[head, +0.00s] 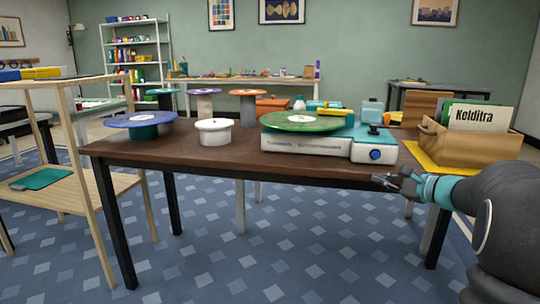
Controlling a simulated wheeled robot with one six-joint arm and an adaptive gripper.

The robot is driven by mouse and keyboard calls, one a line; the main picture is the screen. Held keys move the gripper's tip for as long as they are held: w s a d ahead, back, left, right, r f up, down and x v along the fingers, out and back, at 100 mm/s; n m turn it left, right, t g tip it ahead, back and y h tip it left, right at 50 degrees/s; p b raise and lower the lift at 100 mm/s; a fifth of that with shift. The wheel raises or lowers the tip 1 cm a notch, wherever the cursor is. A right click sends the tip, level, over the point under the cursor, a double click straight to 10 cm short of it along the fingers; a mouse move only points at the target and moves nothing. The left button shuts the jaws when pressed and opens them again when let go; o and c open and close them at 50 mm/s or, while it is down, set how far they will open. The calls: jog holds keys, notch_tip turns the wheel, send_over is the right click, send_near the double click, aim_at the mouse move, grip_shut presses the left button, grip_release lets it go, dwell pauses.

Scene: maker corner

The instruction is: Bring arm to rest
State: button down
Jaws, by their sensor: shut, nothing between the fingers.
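My gripper (388,180) shows at the right of the head view, at the end of my dark arm with its teal band. It is shut and empty. It is in front of the table's front edge, at about the height of the tabletop, below the white device with the blue knob (376,155). I cannot tell from this view whether it touches the table edge.
A dark brown table (190,148) carries a green disc (300,121) on the device, a blue disc (139,119), a white pot (214,131) and a wooden crate (468,145). A wooden shelf frame (75,180) stands at left. The patterned floor (290,250) in front is clear.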

jog(key=s+a+f+n+g, duration=0.2)
jog(key=s+f+g, duration=0.15)
jog(key=f, duration=0.45)
jog(key=s+a+f+n+g+h+p, duration=0.1)
jog(key=s+a+f+n+g+h, duration=0.25)
jog(key=s, duration=0.55)
jog(key=s+a+f+n+g+h, duration=0.1)
jog(key=s+a+f+n+g, duration=0.1)
jog(key=s+a+n, duration=0.5)
jog(key=s+a+r+n+h+p, duration=0.1)
jog(key=s+a+r+n, duration=0.1)
jog(key=s, duration=0.5)
jog(key=s+a+r+n+t+h+p, duration=0.1)
jog(key=s+a+r+n+h, duration=0.1)
jog(key=s, duration=0.6)
jog(key=a+r+n, duration=0.1)
jog(key=a+n, duration=0.1)
jog(key=shift+s+a+r+n+p, duration=0.2)
jog(key=shift+a+r+n+p, duration=0.1)
jog(key=shift+n, duration=0.05)
